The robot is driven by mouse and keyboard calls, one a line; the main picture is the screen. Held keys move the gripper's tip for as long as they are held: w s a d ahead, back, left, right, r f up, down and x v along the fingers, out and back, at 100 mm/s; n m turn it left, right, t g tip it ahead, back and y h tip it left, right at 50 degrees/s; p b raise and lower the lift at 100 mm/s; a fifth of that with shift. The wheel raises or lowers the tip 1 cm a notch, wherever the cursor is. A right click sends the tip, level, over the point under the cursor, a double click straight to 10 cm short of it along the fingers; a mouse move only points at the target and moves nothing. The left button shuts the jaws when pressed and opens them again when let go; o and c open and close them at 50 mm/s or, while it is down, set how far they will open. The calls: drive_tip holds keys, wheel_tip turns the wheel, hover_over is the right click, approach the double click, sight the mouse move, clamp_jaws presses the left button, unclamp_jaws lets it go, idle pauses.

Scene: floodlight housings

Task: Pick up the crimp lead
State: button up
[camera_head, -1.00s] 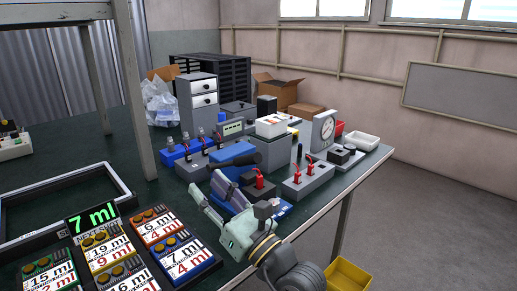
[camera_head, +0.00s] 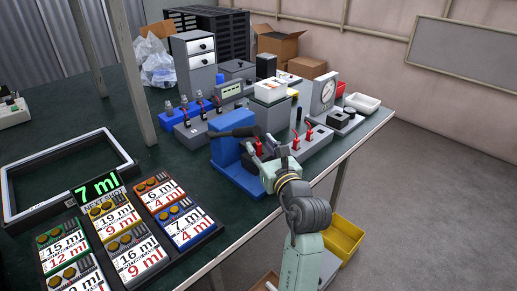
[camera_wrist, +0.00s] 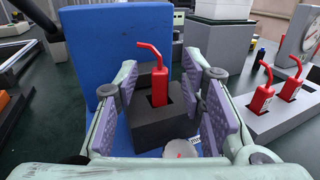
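A red lead with a thin bent top, which I take for the crimp lead (camera_wrist: 160,82), stands upright in a dark block (camera_wrist: 160,125). The block sits at the foot of a blue press-like stand (camera_wrist: 102,58). In the wrist view my gripper (camera_wrist: 168,88) is open, with one purple-padded finger on each side of the lead and visible gaps between. In the head view my gripper (camera_head: 266,153) is beside the blue stand (camera_head: 226,160), and the lead (camera_head: 259,146) shows small between its fingers. Two similar red leads (camera_wrist: 262,96) stand in a grey block at the right.
The grey block (camera_head: 314,150) with red leads is close on the right. A blue and grey fixture (camera_head: 195,118) with more red-topped pieces stands behind. Volume cards (camera_head: 130,230) and a framed tray (camera_head: 70,165) lie left. The table's right edge is near; a yellow bin (camera_head: 343,236) is below.

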drive_tip(key=shift+x, duration=1.15)
clamp_jaws()
